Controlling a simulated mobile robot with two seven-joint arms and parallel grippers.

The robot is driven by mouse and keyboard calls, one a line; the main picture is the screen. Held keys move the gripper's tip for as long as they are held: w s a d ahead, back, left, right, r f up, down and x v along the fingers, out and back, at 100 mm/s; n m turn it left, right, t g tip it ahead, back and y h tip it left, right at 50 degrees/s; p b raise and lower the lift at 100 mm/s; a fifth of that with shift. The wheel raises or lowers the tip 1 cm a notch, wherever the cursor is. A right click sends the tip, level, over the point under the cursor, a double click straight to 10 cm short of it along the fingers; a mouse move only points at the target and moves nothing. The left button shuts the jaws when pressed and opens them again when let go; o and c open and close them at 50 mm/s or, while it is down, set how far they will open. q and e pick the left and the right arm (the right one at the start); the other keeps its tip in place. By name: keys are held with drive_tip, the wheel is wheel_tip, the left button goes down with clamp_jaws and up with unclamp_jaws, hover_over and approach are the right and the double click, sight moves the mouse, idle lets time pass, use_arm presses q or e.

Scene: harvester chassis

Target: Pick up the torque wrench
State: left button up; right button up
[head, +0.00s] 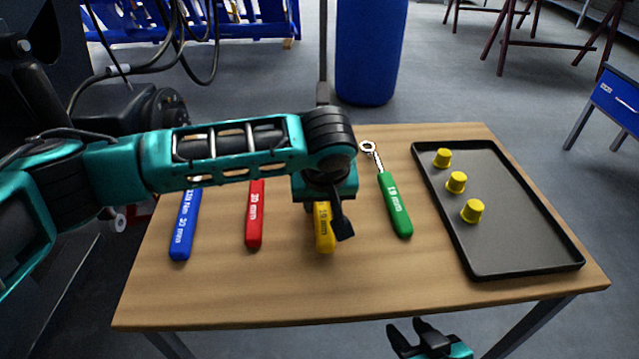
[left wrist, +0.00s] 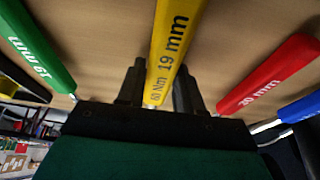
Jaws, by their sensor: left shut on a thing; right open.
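A yellow-handled wrench (head: 325,230) marked 19 mm lies at the middle of the table, partly hidden under my left arm. My left gripper (head: 328,205) points down over it and is shut on its handle. In the left wrist view the yellow handle (left wrist: 173,45), marked 60 Nm 19 mm, runs between the two fingers (left wrist: 159,92). I cannot tell whether it is clear of the table. A blue wrench (head: 185,225) and a red wrench (head: 254,215) lie to the left, a green wrench (head: 394,205) to the right. My right gripper (head: 415,338) is open and empty below the table's front edge.
A black tray (head: 530,250) with yellow caps (head: 456,182) sits on the right of the wooden table (head: 390,285). The table's front strip is clear. A blue barrel (head: 370,50) stands behind, and a blue-topped stand (head: 615,100) at the far right.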

use_arm(q)
clamp_jaws()
drive_tip(key=shift+r, duration=0.1)
